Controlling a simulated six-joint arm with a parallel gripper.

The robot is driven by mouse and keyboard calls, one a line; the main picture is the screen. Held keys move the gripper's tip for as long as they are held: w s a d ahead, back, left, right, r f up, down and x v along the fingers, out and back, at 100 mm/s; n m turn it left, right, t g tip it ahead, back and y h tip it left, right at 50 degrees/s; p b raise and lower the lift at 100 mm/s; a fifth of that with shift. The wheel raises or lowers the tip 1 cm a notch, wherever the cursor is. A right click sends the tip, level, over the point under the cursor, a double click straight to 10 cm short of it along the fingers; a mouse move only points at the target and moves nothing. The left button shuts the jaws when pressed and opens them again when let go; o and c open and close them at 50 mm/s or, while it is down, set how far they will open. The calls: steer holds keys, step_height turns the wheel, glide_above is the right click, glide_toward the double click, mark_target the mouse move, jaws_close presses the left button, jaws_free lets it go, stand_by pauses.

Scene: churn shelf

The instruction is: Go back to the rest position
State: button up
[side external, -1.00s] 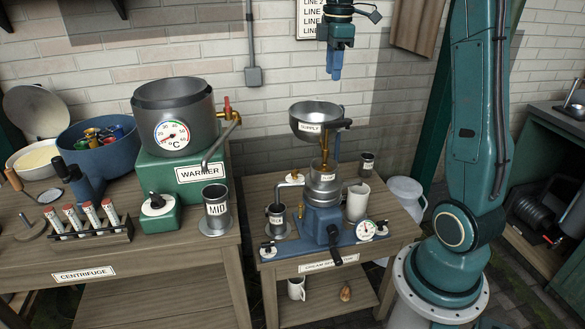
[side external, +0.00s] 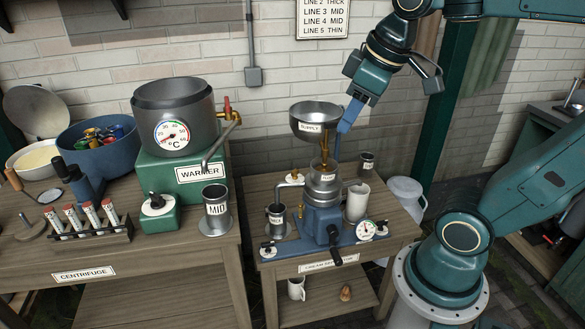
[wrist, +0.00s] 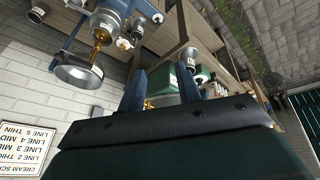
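My gripper (side external: 346,122) hangs from the raised arm beside the supply bowl's right rim, in front of the brick wall. In the side view its fingers overlap, so the gap does not show there. In the wrist view the two blue fingers of my gripper (wrist: 162,86) stand apart with nothing between them. The cream separator (side external: 322,215) stands on the wooden table, with the steel supply bowl (side external: 317,119) on top.
The warmer (side external: 175,125), a blue bowl (side external: 80,155) and a tube rack (side external: 85,232) are on the left table. A wall sign (side external: 323,17) hangs behind the arm. The air above the tables is mostly clear.

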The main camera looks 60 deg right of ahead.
steer(key=s+a+f+m+t, duration=0.1)
steer(key=s+a+f, duration=0.2)
steer(key=s, duration=0.1)
steer(key=shift+s+f+m+y, duration=0.25)
steer(key=shift+s+m+y, duration=0.05)
steer(key=shift+s+m, duration=0.1)
steer(key=shift+w, duration=0.1)
stand_by(1.3)
